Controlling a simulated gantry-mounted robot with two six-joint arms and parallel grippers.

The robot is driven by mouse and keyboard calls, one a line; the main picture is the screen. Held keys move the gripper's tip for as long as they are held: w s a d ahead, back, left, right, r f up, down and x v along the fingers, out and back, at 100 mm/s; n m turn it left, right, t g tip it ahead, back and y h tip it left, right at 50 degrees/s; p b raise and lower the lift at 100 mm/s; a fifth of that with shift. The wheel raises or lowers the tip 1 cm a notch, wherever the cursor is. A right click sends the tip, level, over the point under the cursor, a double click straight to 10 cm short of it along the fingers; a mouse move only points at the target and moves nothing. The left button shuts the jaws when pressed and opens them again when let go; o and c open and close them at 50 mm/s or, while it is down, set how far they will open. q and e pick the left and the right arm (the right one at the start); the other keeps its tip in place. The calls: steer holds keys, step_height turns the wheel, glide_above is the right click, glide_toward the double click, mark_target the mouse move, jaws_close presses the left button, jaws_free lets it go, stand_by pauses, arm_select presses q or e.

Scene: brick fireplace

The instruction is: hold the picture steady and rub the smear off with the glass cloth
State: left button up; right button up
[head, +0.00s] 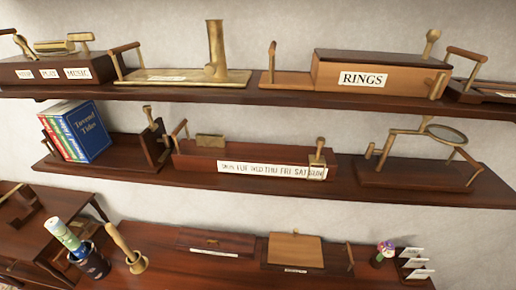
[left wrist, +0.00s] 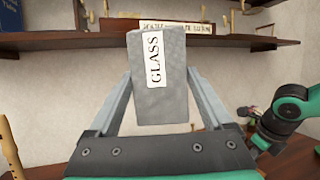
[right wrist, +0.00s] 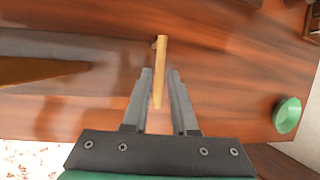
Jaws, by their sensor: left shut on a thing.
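My left gripper (left wrist: 160,85) is shut on a grey block-shaped cloth (left wrist: 178,90) with a white label reading GLASS. It is held up in front of the shelves. My right gripper (right wrist: 158,85) has its fingers apart, pointing down over a reddish wooden surface. A light wooden bar (right wrist: 161,55) shows between and beyond its fingertips, with gaps on both sides; I cannot tell how far below it is. Neither gripper shows in the head view. I cannot make out a picture or a smear in any view.
The lower table (head: 190,270) carries a dark cup (head: 90,264), a wooden pestle-like piece (head: 125,250) and low boxes. A green round dish (right wrist: 287,115) lies right of my right gripper.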

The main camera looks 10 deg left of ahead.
steer(key=b+x, duration=0.7)
steer(key=b, duration=0.1)
steer(key=shift+w+f, duration=0.15)
steer(key=shift+f, duration=0.1)
jaws_close()
stand_by(1.5)
